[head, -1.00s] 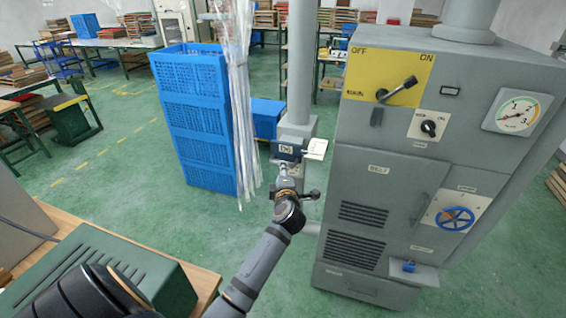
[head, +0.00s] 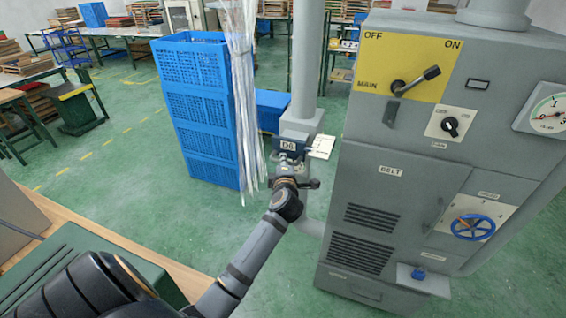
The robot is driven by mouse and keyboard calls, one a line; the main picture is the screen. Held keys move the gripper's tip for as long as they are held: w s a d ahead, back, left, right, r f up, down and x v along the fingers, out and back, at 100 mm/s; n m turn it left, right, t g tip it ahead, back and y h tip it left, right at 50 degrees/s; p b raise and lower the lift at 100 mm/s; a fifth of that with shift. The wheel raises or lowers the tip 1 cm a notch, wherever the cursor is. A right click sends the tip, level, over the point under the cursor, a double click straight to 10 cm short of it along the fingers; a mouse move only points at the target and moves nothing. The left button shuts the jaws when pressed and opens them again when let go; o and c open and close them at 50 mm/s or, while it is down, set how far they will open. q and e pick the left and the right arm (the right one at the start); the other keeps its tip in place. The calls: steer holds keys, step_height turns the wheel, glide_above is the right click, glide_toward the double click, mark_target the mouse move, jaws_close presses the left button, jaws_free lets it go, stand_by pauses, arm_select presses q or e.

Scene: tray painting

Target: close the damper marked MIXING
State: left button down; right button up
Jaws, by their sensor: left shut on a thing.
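A grey damper box (head: 291,144) with a small label that seems to read D6 sits at the foot of the grey vertical pipe (head: 307,60). A pale card (head: 321,146) sticks out at its right; its writing is too small to read. I cannot find the word MIXING. My left gripper (head: 289,163) is right in front of the box, shut on what looks like the damper's handle. The gripper and wrist mostly hide the handle, so its angle cannot be told. My right gripper is not in view.
A grey cabinet (head: 384,190) stands close on the right, with a yellow switch panel (head: 385,58), a blue handwheel (head: 473,227) and a gauge (head: 548,114). Stacked blue crates (head: 205,110) and hanging clear plastic strips (head: 243,90) stand left of the pipe. Green floor is open at left.

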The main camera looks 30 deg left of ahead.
mark_target(292, 148)
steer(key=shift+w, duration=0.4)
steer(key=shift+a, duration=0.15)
arm_select(q)
steer(key=shift+w, duration=0.15)
steer(key=w, duration=0.2)
steer(key=w+a, duration=0.1)
steer(key=w, duration=0.2)
steer(key=w+p, duration=0.1)
steer(key=w, duration=0.1)
steer(key=shift+w+a, duration=0.35)
steer(key=shift+a, duration=0.05)
steer(key=shift+r, duration=0.2)
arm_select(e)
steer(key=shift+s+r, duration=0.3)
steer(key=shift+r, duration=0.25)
arm_select(q)
steer(key=c, duration=1.7)
jaws_free()
steer(key=o, duration=0.3)
steer(key=shift+w+f, duration=0.2)
steer(key=shift+o, duration=0.2)
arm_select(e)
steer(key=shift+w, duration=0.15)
